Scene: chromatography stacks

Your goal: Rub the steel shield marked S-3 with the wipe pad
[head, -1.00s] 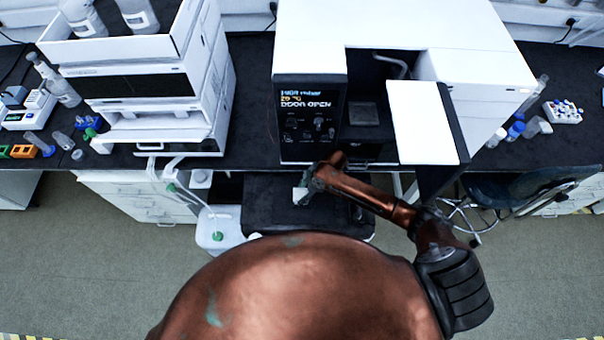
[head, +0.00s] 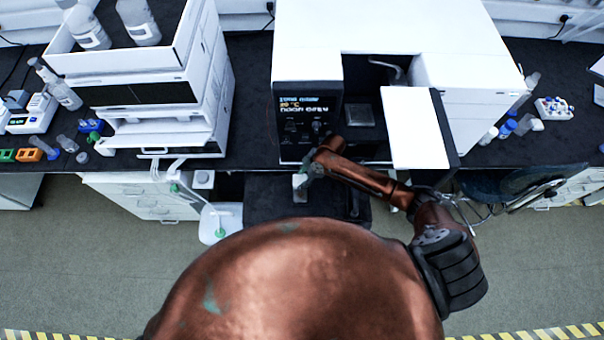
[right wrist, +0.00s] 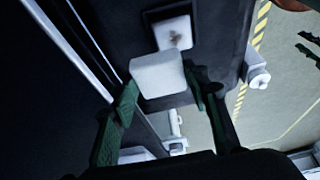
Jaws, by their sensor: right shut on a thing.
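My right gripper (head: 306,180) is over a black surface (head: 262,205) in front of the bench. In the right wrist view its green fingers (right wrist: 158,95) are shut on the white, block-like wipe pad (right wrist: 158,76). Just beyond the pad, a pale square plate (right wrist: 178,35) with a brown smudge sits in a dark frame; the pad overlaps its lower edge in the picture. Whether they touch, I cannot tell. I can read no S-3 mark. My left gripper (right wrist: 307,46) shows as two dark, parted fingers at the right edge of the right wrist view.
A white instrument (head: 310,50) with a display and an open white door (head: 414,130) stands behind my right arm. A white stacked unit (head: 200,90) is to the left. A white jug (head: 220,225) stands beside the black surface. Small vials and racks line the bench.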

